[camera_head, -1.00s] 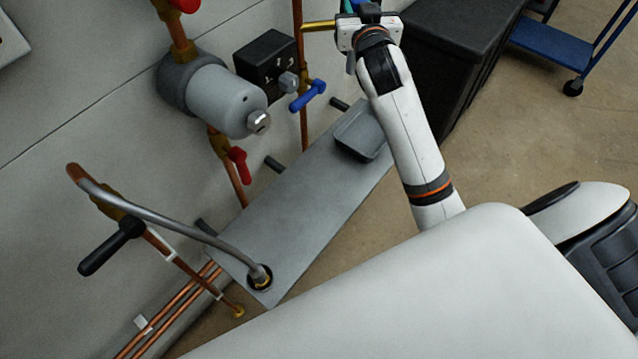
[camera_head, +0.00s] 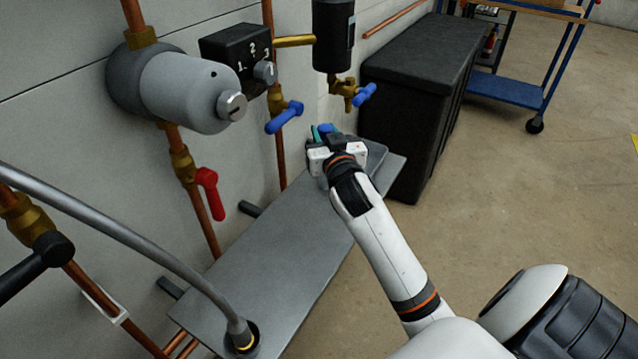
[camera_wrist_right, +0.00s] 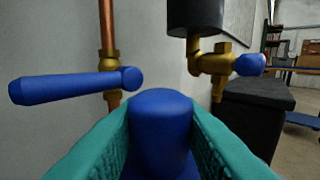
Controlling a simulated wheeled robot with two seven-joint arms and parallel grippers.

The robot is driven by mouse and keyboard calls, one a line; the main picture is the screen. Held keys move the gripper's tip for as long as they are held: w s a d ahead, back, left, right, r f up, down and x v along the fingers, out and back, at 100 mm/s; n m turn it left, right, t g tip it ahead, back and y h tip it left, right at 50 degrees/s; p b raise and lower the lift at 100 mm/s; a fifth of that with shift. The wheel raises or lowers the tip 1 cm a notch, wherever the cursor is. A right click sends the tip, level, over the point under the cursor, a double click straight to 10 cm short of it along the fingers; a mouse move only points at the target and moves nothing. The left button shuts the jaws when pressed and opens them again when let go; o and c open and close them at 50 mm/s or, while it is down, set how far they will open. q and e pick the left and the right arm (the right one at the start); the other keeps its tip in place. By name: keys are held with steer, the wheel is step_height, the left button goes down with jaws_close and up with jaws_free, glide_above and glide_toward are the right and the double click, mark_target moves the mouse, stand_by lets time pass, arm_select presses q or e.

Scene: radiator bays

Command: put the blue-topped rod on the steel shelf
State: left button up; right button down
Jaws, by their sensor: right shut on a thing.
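My right gripper (camera_head: 324,133) is over the far end of the steel shelf (camera_head: 265,245) in the head view, overlapping the grey tray there. In the wrist view its two teal fingers (camera_wrist_right: 160,140) are shut on the blue-topped rod (camera_wrist_right: 160,118), one on each side of the blue top. Only a bit of blue from the rod (camera_head: 326,128) shows in the head view. The rod's lower part is hidden, so I cannot tell whether it touches anything below. My left gripper is not in view.
The grey tray (camera_head: 377,158) lies at the shelf's far end. A grey hose (camera_head: 130,238) ends at the shelf's near end. Blue-handled valves (camera_head: 284,117) and pipes line the wall. A black chest (camera_head: 420,80) stands beyond; a blue cart (camera_head: 505,92) is further back.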

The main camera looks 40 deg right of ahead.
step_height(320, 180, down, 3)
steer(key=shift+r+b, duration=0.1)
steer(key=shift+b, duration=0.2)
steer(key=shift+f+b, duration=0.6)
steer(key=shift+f, duration=1.15)
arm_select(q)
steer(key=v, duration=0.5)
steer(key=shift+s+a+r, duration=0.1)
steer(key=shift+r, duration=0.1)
arm_select(e)
steer(key=shift+f, duration=0.1)
steer(key=c, duration=1.1)
jaws_free()
steer(key=shift+o, duration=0.2)
